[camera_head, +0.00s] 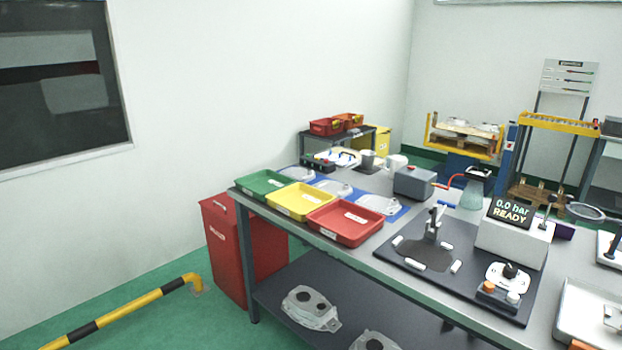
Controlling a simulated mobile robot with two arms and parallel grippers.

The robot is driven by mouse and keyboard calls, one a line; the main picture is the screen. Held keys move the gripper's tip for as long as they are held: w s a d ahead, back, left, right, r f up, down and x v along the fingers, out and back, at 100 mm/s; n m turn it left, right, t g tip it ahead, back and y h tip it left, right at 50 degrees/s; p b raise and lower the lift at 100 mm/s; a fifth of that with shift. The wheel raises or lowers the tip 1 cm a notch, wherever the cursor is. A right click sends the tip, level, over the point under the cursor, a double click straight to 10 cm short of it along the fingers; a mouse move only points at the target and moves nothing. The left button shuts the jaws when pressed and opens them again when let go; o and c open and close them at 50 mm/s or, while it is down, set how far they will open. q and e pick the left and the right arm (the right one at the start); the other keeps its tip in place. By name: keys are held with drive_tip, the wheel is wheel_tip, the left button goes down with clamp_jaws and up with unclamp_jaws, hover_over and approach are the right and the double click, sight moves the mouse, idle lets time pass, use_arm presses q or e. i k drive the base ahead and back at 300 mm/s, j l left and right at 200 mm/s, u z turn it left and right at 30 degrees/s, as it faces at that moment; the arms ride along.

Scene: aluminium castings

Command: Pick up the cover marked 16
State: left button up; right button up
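Several grey metal castings that look like covers are in the head view, with no number 16 readable on any of them. Three lie in a row on a blue mat (398,215) behind the trays: a left one (297,174), a middle one (333,188) and a right one (379,204). A larger casting with dark holes (311,309) lies on the lower shelf, and another (374,341) is cut off by the bottom edge. Neither of my grippers is in view.
Green (264,191), yellow (300,208) and red (344,232) trays line the bench's near left edge. A test station with a screen reading "0.0 bar READY" (512,213) and a dark fixture plate (408,262) stand right. A red bin (226,260) and striped barrier (120,309) are on the floor.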

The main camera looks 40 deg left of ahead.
sight(390, 208)
drive_tip(key=i+j+u, duration=0.2)
drive_tip(key=i+j, duration=0.15)
drive_tip(key=i+j+u, duration=0.15)
drive_tip(key=i+j, duration=0.15)
drive_tip(key=i+j+u, duration=0.2)
drive_tip(key=i, duration=0.35)
drive_tip(key=i+j+u, duration=0.15)
drive_tip(key=i, duration=0.25)
drive_tip(key=j, duration=0.1)
